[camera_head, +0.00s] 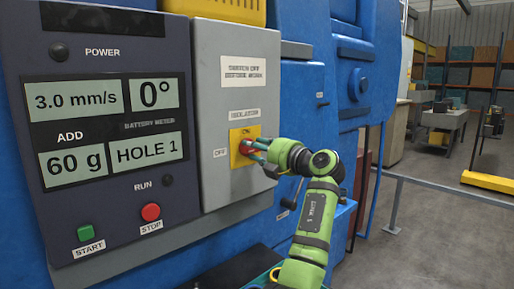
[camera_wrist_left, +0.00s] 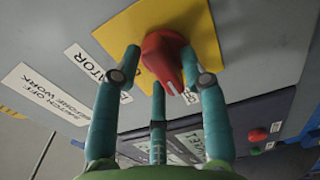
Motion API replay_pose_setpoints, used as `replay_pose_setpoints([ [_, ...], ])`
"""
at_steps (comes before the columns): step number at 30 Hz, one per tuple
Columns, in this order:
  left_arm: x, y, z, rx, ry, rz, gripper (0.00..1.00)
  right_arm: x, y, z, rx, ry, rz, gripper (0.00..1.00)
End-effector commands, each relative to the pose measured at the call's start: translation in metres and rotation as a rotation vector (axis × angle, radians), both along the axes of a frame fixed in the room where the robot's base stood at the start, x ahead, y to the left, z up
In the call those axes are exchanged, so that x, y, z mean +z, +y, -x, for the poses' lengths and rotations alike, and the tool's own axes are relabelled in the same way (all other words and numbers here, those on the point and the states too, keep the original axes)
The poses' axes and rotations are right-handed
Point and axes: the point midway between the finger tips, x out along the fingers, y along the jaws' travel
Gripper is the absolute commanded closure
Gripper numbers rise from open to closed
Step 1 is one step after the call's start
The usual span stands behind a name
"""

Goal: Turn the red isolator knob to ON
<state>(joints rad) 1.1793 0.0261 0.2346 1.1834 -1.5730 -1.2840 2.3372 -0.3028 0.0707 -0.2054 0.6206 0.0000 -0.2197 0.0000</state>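The red isolator knob (camera_head: 246,146) sits on a yellow plate (camera_head: 236,158) on the grey panel, under the ISOLATOR label (camera_head: 244,114). An OFF label (camera_head: 220,153) is left of the plate. The knob (camera_wrist_left: 164,58) also shows in the left wrist view, its narrow end pointing toward the OFF label, which is partly hidden. My left gripper (camera_head: 257,150) is at the knob. In the wrist view its teal fingers (camera_wrist_left: 160,60) stand spread around the knob, with a gap on the left side; contact on the right cannot be told. My right gripper is not in view.
A dark control panel (camera_head: 112,215) with displays, a green START button (camera_head: 85,233) and a red STOP button (camera_head: 151,212) is at the left. A grey rail (camera_head: 440,189) stands right of my arm. Open floor and shelves (camera_head: 470,75) lie beyond.

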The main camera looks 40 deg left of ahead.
Motion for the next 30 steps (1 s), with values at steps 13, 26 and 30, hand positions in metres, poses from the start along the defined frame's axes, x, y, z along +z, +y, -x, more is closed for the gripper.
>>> replay_pose_setpoints([
  [13, -0.001, 0.000, 0.000, 0.001, 0.022, -0.002, 1.00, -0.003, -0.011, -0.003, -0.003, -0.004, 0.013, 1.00],
  [26, -0.002, 0.001, -0.001, 0.003, 0.286, -0.026, 1.00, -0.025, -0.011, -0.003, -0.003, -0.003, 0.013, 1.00],
  [30, -0.001, 0.001, -0.001, 0.003, 0.419, -0.038, 1.00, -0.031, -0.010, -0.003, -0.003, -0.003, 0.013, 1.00],
])
